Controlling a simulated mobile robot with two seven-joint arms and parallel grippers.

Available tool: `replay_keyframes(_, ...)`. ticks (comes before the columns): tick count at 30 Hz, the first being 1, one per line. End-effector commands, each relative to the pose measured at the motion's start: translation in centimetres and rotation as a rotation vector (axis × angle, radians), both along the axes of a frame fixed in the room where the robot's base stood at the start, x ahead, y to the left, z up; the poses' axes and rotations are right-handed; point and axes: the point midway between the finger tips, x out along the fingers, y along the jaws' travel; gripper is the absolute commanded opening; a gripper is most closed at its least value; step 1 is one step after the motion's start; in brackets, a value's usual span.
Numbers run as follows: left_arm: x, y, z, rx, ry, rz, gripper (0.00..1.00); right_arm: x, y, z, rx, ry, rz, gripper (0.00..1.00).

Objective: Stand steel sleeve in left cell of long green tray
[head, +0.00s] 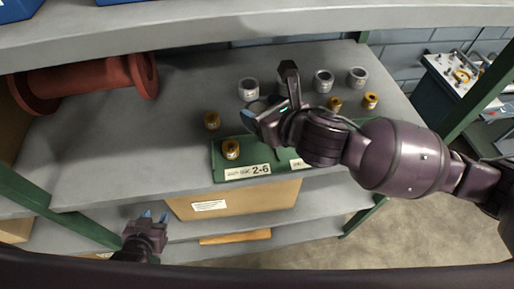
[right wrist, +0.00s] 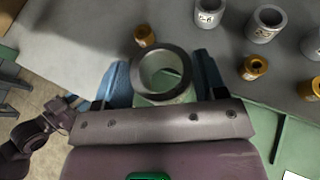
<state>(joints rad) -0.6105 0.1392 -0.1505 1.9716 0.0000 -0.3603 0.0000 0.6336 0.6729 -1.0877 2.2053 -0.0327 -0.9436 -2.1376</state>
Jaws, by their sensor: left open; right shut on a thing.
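The steel sleeve (right wrist: 183,71) is a short thick-walled grey ring, held between the blue fingertips of my right gripper (right wrist: 162,82) with its open end facing the wrist camera. In the head view my right gripper (head: 266,110) is above the back of the long green tray (head: 216,168); the sleeve is mostly hidden there. The tray lies at the shelf's front edge, with a label reading 2-6 on its front. A brass sleeve (head: 231,149) stands at its left end. My right arm covers the tray's right part. My left gripper (head: 153,217) is open and empty, low before the shelf.
Another brass sleeve (head: 212,120) stands just behind the tray. More steel sleeves (head: 324,81) and brass sleeves (head: 370,100) stand farther back and right. A red spool (head: 85,82) lies at the back left. The shelf left of the tray is clear. An upper shelf (head: 210,24) overhangs.

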Motion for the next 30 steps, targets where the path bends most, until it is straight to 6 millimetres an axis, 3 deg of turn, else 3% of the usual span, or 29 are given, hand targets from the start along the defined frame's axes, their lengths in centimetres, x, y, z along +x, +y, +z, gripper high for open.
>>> replay_keyframes(5, 0.0, 0.0, 0.0, 0.000, 0.000, 0.000, 0.43, -0.2, 0.4, -0.2, 0.003, -0.002, 0.045, 0.22)
replay_keyframes(15, 0.0, 0.2, -0.2, 0.003, 0.000, -0.001, 0.43, -0.2, 0.3, -5.2, 0.002, 0.000, 0.047, 0.22)
replay_keyframes(23, 0.0, 0.1, -0.2, 0.003, 0.000, -0.001, 0.43, -0.2, 0.4, -6.7, 0.002, -0.001, 0.047, 0.22)
replay_keyframes(30, 0.1, 0.1, -0.2, 0.002, -0.003, -0.002, 0.43, -0.2, 0.4, -9.4, 0.003, 0.000, 0.047, 0.22)
